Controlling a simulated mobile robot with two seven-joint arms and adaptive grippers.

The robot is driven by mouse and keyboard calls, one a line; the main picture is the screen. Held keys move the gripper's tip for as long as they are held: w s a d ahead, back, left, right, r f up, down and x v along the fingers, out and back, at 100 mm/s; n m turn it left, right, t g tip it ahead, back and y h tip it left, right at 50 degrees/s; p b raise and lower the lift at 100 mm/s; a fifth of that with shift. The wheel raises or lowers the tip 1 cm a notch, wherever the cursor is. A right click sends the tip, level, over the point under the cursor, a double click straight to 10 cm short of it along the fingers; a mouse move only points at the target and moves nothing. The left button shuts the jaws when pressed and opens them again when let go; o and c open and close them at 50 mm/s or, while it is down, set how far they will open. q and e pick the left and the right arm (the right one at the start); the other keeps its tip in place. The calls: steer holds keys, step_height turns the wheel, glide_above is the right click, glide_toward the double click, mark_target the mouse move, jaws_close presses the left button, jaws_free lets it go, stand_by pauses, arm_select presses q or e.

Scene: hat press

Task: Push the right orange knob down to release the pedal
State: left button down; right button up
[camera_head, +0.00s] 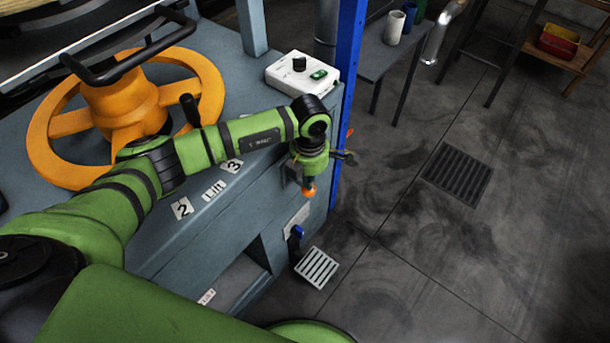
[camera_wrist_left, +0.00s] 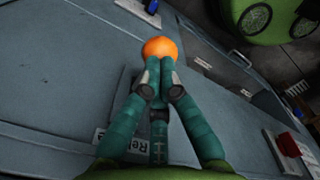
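The right orange knob (camera_head: 309,190) juts out from the front of the blue-grey machine, near its right corner. My left gripper (camera_head: 309,178) is just above it, pointing down, and hides part of it. In the left wrist view the round orange knob (camera_wrist_left: 160,47) shows just past the fingertips. The gripper's fingers (camera_wrist_left: 163,72) converge with their tips close together and nothing visible between them. Whether the tips touch the knob is not clear. The pedal (camera_head: 317,268), a striped metal plate, is low at the machine's front. My right gripper is not in view.
A white control box (camera_head: 302,75) with a black dial sits on the machine top, behind my left arm. A blue post (camera_head: 349,85) stands right beside the gripper. An orange handwheel (camera_head: 125,110) is at left. The floor (camera_head: 450,260) at right is clear.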

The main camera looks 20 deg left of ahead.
arm_select(q)
step_height(320, 180, up, 8)
steer(key=p, duration=0.5)
steer(key=shift+f, duration=0.15)
stand_by(0.8)
